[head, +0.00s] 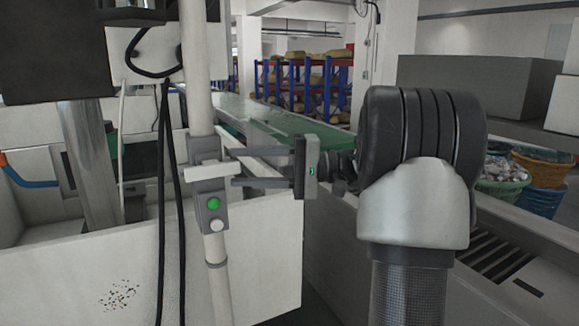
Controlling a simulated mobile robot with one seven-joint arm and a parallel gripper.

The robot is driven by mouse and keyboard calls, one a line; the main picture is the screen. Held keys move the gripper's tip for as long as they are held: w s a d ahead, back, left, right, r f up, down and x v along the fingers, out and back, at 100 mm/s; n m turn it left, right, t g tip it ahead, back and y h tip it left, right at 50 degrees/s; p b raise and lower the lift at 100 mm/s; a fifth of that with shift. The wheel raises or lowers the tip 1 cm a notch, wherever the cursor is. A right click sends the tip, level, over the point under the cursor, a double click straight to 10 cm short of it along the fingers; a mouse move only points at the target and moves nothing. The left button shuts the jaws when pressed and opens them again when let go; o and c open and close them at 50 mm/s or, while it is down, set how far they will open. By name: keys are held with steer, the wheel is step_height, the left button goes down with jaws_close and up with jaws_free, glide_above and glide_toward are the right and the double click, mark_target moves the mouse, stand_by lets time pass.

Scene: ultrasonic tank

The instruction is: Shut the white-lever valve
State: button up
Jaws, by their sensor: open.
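A white lever (205,172) lies roughly crosswise on the upright white pipe (197,75). Just below it is a grey valve body (211,203) with a green round part and a white round part on its face. My gripper (233,168) reaches in from the right, its two fingers apart, one above the other. The fingertips are close to the lever's right end, which appears between them in the picture. I cannot tell whether they touch it. The jaws hold nothing that I can see.
Black cables (163,200) hang in front of the white tank (250,245), left of the pipe. A thick metal column (88,150) stands at left. A green conveyor (265,117) runs behind. A grey machine housing (490,285) and baskets (500,175) are at right.

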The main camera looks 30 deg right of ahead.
steer(key=v, duration=1.5)
steer(key=shift+d+p, duration=0.2)
steer(key=shift+p, duration=0.1)
steer(key=shift+s+a, duration=0.1)
steer(key=shift+s, duration=0.05)
